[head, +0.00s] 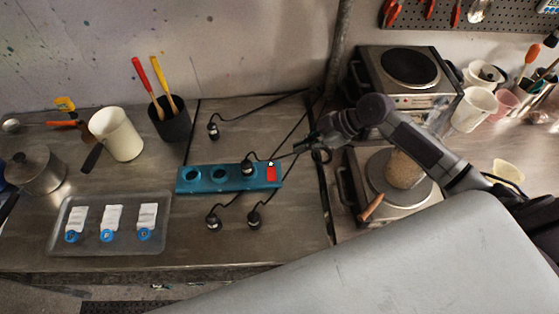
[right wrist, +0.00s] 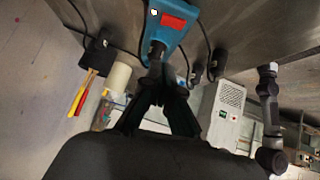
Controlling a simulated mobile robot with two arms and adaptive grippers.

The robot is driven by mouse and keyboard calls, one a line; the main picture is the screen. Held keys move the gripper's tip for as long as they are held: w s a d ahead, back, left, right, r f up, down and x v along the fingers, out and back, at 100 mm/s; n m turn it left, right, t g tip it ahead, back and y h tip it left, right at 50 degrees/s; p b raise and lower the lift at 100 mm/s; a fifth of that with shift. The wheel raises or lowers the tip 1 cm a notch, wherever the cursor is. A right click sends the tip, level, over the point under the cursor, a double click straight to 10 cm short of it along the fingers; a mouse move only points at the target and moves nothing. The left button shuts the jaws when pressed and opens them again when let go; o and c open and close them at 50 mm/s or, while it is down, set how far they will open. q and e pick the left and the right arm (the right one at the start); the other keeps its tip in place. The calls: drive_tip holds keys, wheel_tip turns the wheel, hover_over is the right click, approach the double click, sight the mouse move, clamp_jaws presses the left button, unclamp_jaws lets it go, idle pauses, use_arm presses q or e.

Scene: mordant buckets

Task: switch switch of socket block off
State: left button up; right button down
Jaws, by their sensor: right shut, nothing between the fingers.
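The teal socket block (head: 232,184) lies on the metal worktop, with a row of round sockets. Its red switch (head: 271,173) is at the right end; its on or off position is too small to tell. A black plug (head: 247,167) sits in the socket nearest the switch. In the right wrist view the block (right wrist: 160,33) and the red switch (right wrist: 173,21) show just beyond the fingertips. My right gripper (head: 298,148) is shut and empty, above and to the right of the switch, apparently apart from it. It also shows in the right wrist view (right wrist: 160,84).
Loose black plugs (head: 254,219) with cables lie around the block. A metal tray (head: 160,240) with white packets is at left. A dark pot (head: 171,124) with red and yellow handled tools stands behind. A hot plate (head: 408,68) is at back right.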

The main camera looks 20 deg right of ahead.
drive_tip(key=b, duration=0.5)
hover_over(269, 170)
drive_tip(key=s+d, duration=0.1)
drive_tip(key=f, duration=0.8)
drive_tip(key=shift+s+d, duration=0.1)
drive_tip(key=shift+d, duration=0.1)
wheel_tip(269, 170, down, 2)
drive_tip(key=shift+d+f+b, duration=0.15)
drive_tip(key=shift+f+b, duration=0.05)
drive_tip(key=shift+b, duration=0.7)
drive_tip(key=shift+d+f, duration=0.1)
drive_tip(key=shift+f, duration=0.25)
drive_tip(key=shift+w+f+b, duration=0.2)
drive_tip(key=shift+f+b, duration=0.1)
drive_tip(key=shift+b, duration=0.45)
drive_tip(key=shift+r, duration=0.15)
drive_tip(key=shift+s+p, duration=0.2)
drive_tip(key=shift+p, duration=0.15)
